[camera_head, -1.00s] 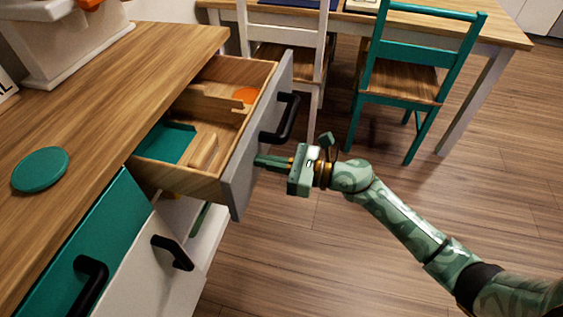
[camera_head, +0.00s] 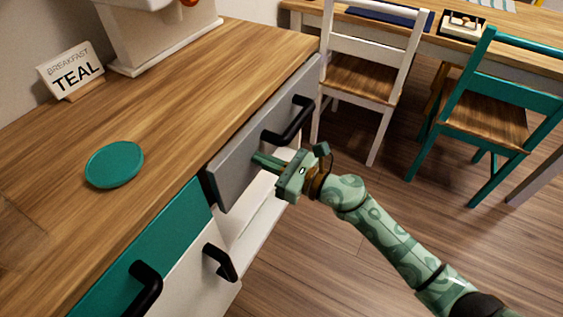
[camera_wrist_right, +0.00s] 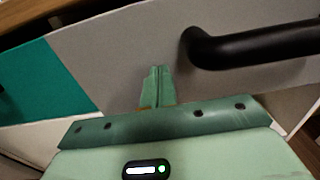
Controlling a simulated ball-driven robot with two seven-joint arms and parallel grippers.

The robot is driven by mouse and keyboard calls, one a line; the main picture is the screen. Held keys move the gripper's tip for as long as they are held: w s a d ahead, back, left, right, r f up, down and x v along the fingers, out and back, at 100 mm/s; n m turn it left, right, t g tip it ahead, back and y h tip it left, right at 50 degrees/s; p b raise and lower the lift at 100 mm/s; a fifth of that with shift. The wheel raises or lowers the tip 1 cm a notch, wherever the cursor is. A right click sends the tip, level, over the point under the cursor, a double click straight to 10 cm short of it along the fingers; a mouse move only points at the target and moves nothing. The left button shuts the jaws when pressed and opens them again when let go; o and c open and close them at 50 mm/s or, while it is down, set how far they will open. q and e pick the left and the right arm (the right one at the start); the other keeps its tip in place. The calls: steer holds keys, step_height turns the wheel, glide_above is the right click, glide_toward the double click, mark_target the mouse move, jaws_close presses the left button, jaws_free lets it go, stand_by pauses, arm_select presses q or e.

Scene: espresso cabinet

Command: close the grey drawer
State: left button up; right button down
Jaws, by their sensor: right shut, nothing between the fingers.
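The grey drawer front (camera_head: 240,163) lies along the cabinet's top edge, and no open interior shows behind it. A dark strip shows at its left end, so I cannot tell if it is fully flush. Its black handle (camera_head: 292,120) is right of my right gripper (camera_head: 257,159). That gripper is shut and empty, its fingertips against or very near the drawer front. In the right wrist view the shut fingers (camera_wrist_right: 158,72) point at the grey front (camera_wrist_right: 110,55), left of the black handle (camera_wrist_right: 250,46). My left gripper is not in view.
A teal front (camera_head: 150,245) and a white front (camera_head: 195,275) are left of the grey drawer. A teal plate (camera_head: 115,164) and a sign (camera_head: 72,73) are on the wooden countertop (camera_head: 190,110). A white chair (camera_head: 362,80) and a teal chair (camera_head: 490,110) stand at right.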

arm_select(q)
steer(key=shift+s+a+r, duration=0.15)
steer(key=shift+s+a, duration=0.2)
arm_select(e)
steer(key=x, duration=0.2)
steer(key=shift+w+a+r, duration=0.15)
steer(key=shift+a, duration=0.05)
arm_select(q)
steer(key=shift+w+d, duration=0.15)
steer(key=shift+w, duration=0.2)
arm_select(e)
steer(key=shift+r, duration=0.15)
arm_select(q)
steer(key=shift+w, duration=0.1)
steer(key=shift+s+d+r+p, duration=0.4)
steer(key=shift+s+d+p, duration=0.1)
steer(key=shift+p, duration=0.25)
arm_select(e)
steer(key=v, duration=1.6)
steer(key=shift+s+d+f, duration=0.2)
steer(key=shift+f, duration=0.15)
